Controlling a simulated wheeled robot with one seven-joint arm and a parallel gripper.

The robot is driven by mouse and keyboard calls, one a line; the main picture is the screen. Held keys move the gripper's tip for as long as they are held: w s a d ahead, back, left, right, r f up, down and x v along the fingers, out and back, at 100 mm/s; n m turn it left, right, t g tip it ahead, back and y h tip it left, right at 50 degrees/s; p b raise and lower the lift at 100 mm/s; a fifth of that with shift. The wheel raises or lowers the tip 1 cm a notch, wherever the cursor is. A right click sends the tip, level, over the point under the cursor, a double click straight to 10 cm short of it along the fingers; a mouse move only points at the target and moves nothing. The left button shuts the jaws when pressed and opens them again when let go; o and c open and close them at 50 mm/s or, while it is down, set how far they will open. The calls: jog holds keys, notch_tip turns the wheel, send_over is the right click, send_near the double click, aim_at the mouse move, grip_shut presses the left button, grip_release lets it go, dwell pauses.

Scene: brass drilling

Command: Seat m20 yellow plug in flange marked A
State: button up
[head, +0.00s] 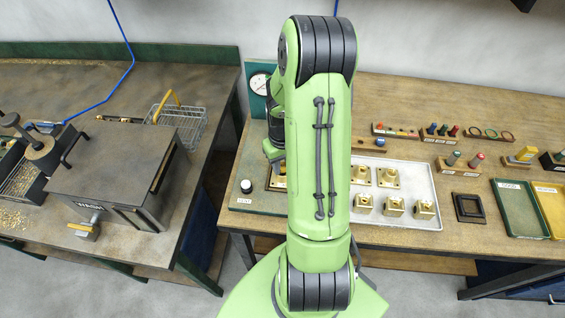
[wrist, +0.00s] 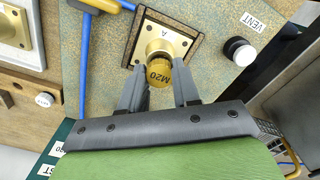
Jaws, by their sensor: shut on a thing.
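The yellow M20 plug (wrist: 158,73) is between the fingertips of my gripper (wrist: 159,88) in the wrist view, its marked end towards the camera. My gripper is shut on it. The brass flange marked A (wrist: 172,33) lies just beyond the plug, in a dark square frame on the green plate. The plug overlaps the flange's bore, and I cannot tell whether it touches or enters it. In the head view my arm hides the plug and most of the flange; my gripper (head: 274,152) shows only partly at the arm's left side.
A white VENT button (wrist: 240,51) stands right of the flange, and a blue hose (wrist: 83,60) runs at left. A gauge (head: 259,83) stands behind. A tray (head: 425,180) with several brass flanges lies right of my arm. A bench with a grey machine is at left.

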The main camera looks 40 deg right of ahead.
jog(key=shift+f+b, duration=0.55)
dwell(0.6)
dwell(0.4)
jog(key=o, duration=1.5)
jog(key=shift+r, duration=0.15)
jog(key=shift+r+p, duration=2.65)
jog(key=shift+r, duration=0.8)
jog(key=shift+f, duration=0.1)
